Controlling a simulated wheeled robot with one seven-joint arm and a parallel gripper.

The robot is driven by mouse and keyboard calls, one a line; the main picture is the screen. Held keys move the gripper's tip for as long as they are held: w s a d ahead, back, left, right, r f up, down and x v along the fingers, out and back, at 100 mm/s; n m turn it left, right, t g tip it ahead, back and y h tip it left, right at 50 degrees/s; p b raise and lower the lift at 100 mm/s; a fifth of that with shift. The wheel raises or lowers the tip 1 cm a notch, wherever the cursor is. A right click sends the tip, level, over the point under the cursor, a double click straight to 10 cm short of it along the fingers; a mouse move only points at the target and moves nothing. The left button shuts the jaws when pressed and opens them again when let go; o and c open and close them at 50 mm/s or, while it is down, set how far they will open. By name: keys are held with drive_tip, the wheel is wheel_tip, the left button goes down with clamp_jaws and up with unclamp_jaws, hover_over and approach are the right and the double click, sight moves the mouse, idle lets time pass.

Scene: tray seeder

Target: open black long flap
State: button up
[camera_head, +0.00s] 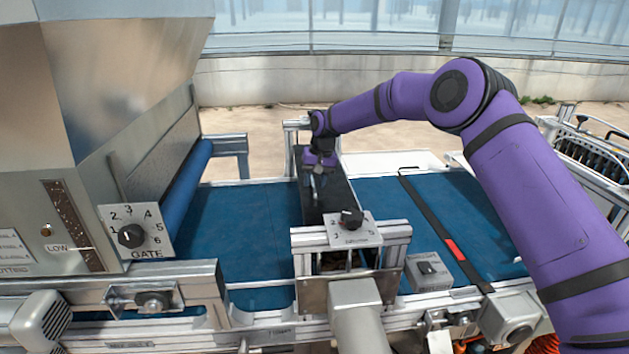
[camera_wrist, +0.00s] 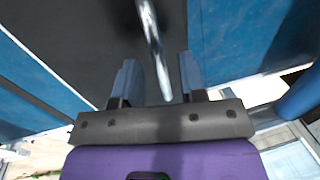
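The black long flap (camera_head: 338,197) lies between two stretches of blue belt in the head view, running away from the knob plate. In the wrist view its dark surface (camera_wrist: 75,35) fills the upper left. A shiny metal bar handle (camera_wrist: 150,35) stands out from it and reaches between my fingers. My gripper (camera_head: 317,182) is over the flap in the head view. In the wrist view my gripper (camera_wrist: 160,75) is open, one finger on each side of the bar, with gaps showing. Contact with the flap cannot be told.
A plate with a dark knob (camera_head: 351,219) stands at the flap's near end. Blue belts (camera_head: 240,215) lie on both sides. A large metal hopper (camera_head: 120,70) with a GATE dial (camera_head: 131,236) is at left. A black strip with a red mark (camera_head: 455,250) crosses the right belt.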

clamp_jaws()
